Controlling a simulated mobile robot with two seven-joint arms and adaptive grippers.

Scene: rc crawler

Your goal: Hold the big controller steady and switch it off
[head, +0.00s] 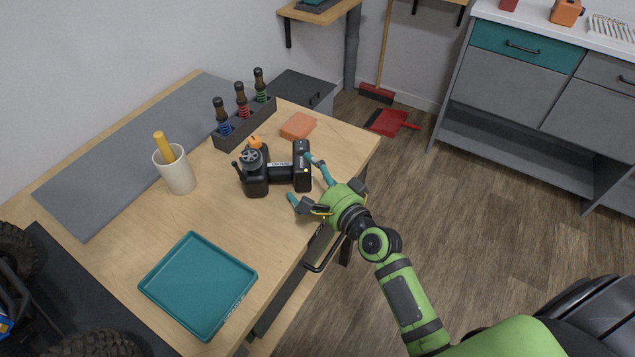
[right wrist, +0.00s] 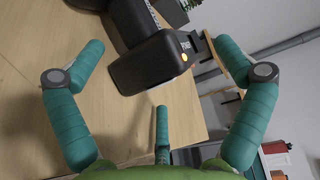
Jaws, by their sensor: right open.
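The big controller (head: 280,171) is black and lies on the wooden table, with a round wheel and an orange knob at its left end. Its right end block (head: 302,166) is close to my right gripper (head: 307,180). In the right wrist view that end of the controller (right wrist: 150,65) shows a small orange light or button, between and beyond the teal fingers. My right gripper (right wrist: 160,95) is open and empty, and its fingers look apart from the controller. My left gripper is not in view.
A teal tray (head: 197,284) lies at the front of the table. A cup with a yellow handle (head: 175,170) stands left of the controller. A vehicle with black tyres (head: 95,345) is at lower left.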

